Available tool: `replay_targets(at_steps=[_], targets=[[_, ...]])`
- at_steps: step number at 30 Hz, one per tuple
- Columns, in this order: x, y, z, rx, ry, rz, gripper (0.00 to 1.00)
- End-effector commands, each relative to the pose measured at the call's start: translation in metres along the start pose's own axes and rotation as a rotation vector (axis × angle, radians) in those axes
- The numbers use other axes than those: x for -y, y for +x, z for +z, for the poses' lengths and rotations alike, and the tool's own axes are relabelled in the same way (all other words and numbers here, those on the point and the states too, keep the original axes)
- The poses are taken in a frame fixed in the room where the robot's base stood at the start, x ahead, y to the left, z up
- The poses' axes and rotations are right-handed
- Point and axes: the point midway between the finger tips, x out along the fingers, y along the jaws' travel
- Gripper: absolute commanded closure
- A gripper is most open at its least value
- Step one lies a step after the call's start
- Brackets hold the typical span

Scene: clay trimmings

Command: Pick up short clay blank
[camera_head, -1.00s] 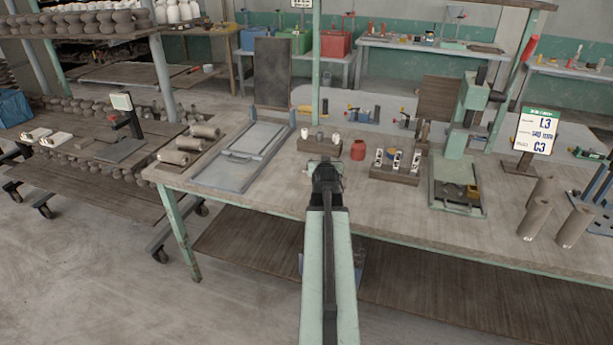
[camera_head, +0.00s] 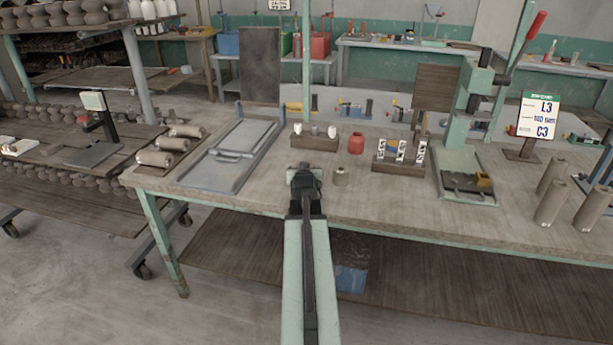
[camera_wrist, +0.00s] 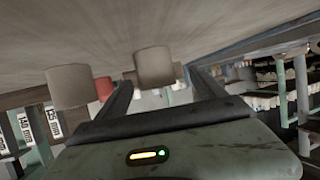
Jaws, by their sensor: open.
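My gripper (camera_head: 304,174) is low over the front middle of the workbench. A short grey-brown clay cylinder (camera_head: 340,177) stands upright on the bench just right of my gripper. The wrist view is upside down, with the bench top above. There my gripper (camera_wrist: 160,76) has its two dark fingers apart. One clay cylinder (camera_wrist: 155,67) shows beyond and between the fingertips, with no visible contact. Another clay cylinder (camera_wrist: 68,86) stands outside the fingers, to the left. My gripper hides what lies behind it in the head view. I cannot tell which cylinder is shorter.
A red jar (camera_head: 356,145) and a wooden block with white pieces (camera_head: 314,142) stand behind. A rack with numbered labels (camera_head: 399,165) and a green press (camera_head: 466,180) are to the right. Tall clay cylinders (camera_head: 551,204) stand far right. A grey slab frame (camera_head: 228,160) lies left.

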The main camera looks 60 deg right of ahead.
Motion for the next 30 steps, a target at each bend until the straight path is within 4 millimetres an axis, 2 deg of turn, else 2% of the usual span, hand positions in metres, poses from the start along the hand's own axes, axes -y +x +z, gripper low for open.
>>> replay_targets(at_steps=[1,2,8,15,22,23,30], targets=[[-0.003,0.011,0.002,0.0,0.001,0.003,0.21],[-0.004,0.014,0.001,0.0,0.002,0.005,0.21],[-0.011,0.023,0.0,0.0,0.005,0.012,0.21],[-0.014,0.065,-0.001,0.0,0.006,0.014,0.21],[-0.014,0.066,-0.003,0.0,0.006,0.014,0.21],[-0.014,0.066,-0.003,0.0,0.006,0.014,0.23],[-0.015,0.066,-0.003,0.0,0.006,0.015,0.9]])
